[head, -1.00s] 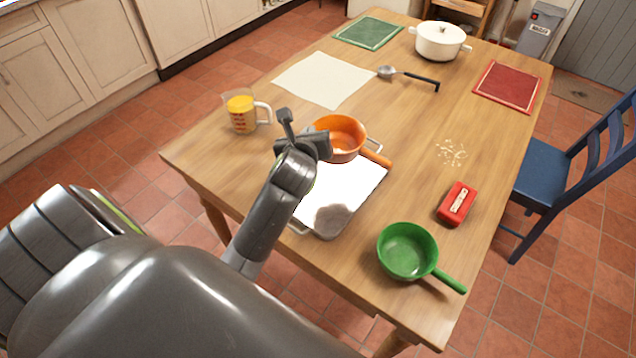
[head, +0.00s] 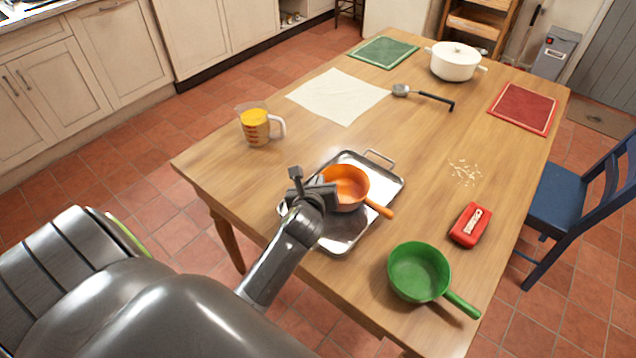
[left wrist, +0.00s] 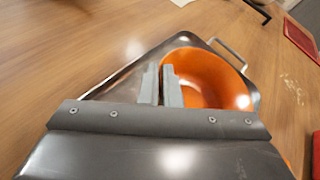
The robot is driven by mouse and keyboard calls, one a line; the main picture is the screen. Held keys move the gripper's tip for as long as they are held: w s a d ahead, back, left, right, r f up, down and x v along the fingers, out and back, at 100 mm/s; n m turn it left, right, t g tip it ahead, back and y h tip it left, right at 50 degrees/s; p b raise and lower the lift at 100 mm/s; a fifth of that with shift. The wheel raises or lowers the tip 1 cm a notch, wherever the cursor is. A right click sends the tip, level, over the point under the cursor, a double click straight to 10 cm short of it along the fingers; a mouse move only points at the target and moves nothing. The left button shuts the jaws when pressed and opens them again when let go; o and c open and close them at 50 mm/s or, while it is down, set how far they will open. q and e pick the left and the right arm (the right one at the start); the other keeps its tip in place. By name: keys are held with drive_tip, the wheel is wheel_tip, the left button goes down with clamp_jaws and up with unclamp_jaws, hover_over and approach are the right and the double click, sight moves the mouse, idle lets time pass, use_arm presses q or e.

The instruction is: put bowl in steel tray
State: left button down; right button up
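The orange bowl (head: 349,184), which has a side handle, is within the outline of the steel tray (head: 345,238) in the head view. I cannot tell whether its base touches the tray floor. My left gripper (head: 312,190) is at the bowl's left rim. In the left wrist view, the fingers (left wrist: 161,86) are close together with the rim of the orange bowl (left wrist: 206,78) between them. The shiny tray (left wrist: 125,78) shows around the bowl there. A green bowl with a handle (head: 418,270) sits on the table to the right. My right gripper is out of view.
A measuring cup (head: 256,125) stands left of the tray, and a red sharpener-like object (head: 470,225) lies to the right. Farther back are a white cloth (head: 338,96), a ladle (head: 422,95) and a white pot (head: 455,62). A blue chair (head: 565,195) stands at the right.

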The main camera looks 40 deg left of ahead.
use_arm(q)
drive_tip(key=c, duration=2.1)
unclamp_jaws()
drive_tip(key=shift+f, duration=0.1)
drive_tip(key=o, duration=0.5)
drive_tip(key=shift+c, duration=0.2)
drive_tip(key=shift+r, duration=0.2)
drive_tip(key=shift+s+d+r+p, duration=0.15)
drive_tip(key=shift+s+p, duration=0.1)
drive_tip(key=shift+p, duration=0.15)
drive_tip(key=p+v, duration=0.9)
drive_tip(key=v, duration=0.2)
drive_tip(key=shift+s, duration=0.15)
